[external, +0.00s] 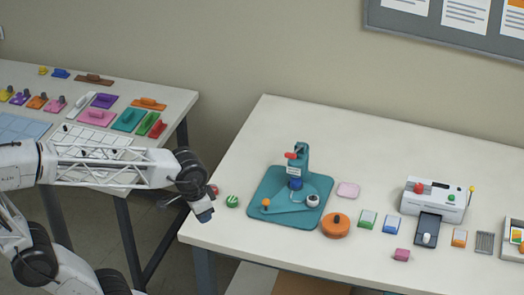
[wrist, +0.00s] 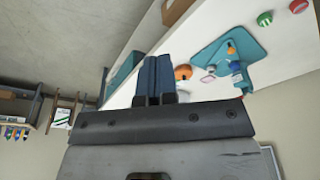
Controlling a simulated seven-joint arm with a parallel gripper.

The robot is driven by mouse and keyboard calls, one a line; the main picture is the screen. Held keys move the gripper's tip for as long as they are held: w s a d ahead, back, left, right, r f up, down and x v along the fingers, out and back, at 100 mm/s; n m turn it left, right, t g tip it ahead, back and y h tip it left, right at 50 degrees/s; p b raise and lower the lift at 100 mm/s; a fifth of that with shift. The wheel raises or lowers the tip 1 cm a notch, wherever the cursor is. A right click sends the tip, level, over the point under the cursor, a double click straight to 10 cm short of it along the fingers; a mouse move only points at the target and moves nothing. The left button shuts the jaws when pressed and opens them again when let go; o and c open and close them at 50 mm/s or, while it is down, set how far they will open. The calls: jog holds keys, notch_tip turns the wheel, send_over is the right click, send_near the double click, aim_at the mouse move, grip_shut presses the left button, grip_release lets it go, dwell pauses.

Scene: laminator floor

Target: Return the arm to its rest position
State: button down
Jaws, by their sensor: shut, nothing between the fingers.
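My arm reaches in from the left edge of the external view, stretched across the gap between two tables. My gripper (external: 204,214) is at the near left corner of the right-hand table, and nothing shows in it. In the wrist view my gripper (wrist: 153,78) has its two dark blue fingers together, shut and empty. The wrist picture is strongly tilted, with the white table (wrist: 285,60) running across its upper right. From the external view I cannot tell exactly how high the gripper is above the table edge.
A teal press (external: 291,192) stands on the right-hand table (external: 250,130), with a green-striped knob (external: 232,201) and an orange disc (external: 335,225) near it. A white laminator (external: 435,200) is further right. The left table (external: 60,90) holds several coloured pads and blocks.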

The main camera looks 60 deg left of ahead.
jog(key=s, duration=0.1)
jog(key=s+f, duration=0.1)
jog(key=s+d, duration=0.1)
jog(key=shift+s+f, duration=0.3)
